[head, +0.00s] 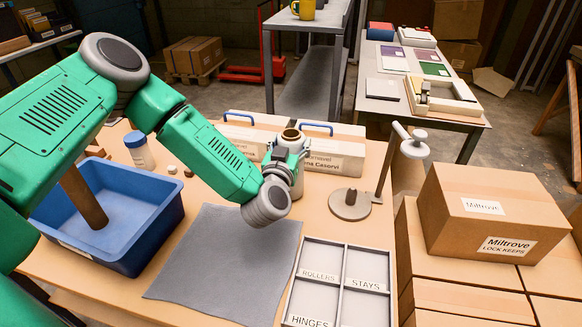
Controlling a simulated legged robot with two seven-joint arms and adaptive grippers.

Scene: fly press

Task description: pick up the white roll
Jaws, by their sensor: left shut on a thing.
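My left gripper (290,150) is above the back middle of the workbench, in front of the pale boxes. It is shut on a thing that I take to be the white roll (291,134). Only its brown ring-shaped top with a dark hole shows clearly. The fingers and wrist hide most of its side, and I cannot tell whether it is clear of the bench. My right gripper is not in view.
A blue bin (150,236) with a brown tube stands left, a bottle (139,150) behind it. A grey mat (228,262) lies bare mid-bench. A divided tray (341,249) and round-based stand (350,204) are right. Cartons (492,215) stand beyond the right edge.

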